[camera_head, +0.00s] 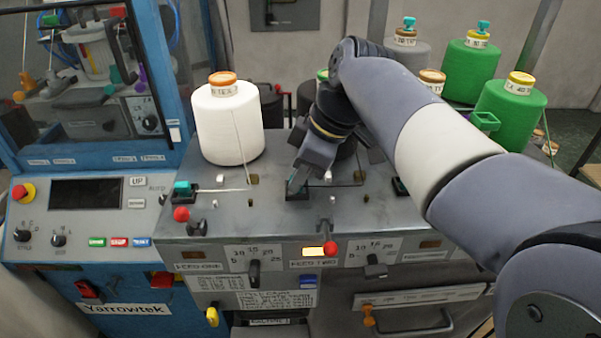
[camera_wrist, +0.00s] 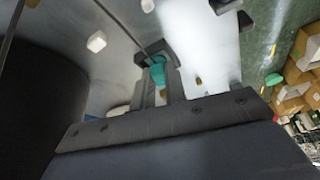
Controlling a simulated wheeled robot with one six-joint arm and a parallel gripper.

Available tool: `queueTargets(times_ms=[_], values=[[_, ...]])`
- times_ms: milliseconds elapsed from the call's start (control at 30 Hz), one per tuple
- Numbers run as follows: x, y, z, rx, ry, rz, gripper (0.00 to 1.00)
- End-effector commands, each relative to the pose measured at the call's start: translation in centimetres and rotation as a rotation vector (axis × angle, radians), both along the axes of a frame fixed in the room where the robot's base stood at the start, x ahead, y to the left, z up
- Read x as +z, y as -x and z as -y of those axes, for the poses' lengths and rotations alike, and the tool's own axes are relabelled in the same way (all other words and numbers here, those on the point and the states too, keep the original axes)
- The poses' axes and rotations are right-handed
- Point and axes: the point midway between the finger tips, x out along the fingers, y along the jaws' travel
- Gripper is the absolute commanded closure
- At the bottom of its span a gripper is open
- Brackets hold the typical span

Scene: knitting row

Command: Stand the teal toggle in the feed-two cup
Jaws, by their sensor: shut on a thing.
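My gripper (camera_head: 297,184) points down at the grey machine top, above the FEED TWO label (camera_head: 316,263). It is shut on the teal toggle (camera_wrist: 158,74), which shows between the fingers in the wrist view; the arm and fingers mostly hide it in the head view. A dark square cup (camera_head: 289,195) lies right under the fingertips. In the wrist view the dark cup (camera_wrist: 142,57) frames the toggle's far end. I cannot tell whether the toggle is seated in it.
Another teal toggle (camera_head: 182,187) stands in a dark cup at the left. A dark cup (camera_head: 400,187) is at the right. A white yarn cone (camera_head: 228,130) stands behind, and green cones (camera_head: 508,115) at the right.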

Motion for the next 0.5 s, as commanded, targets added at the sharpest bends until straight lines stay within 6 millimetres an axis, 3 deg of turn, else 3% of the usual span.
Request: queueTargets(times_ms=[233, 267, 500], values=[[-0.42, 0.09, 0.05, 0.001, 0.004, -0.009, 1.0], [-0.44, 0.09, 0.05, 0.001, 0.004, -0.009, 0.85], [-0.24, 0.17, 0.2, 0.001, 0.005, -0.012, 0.65]])
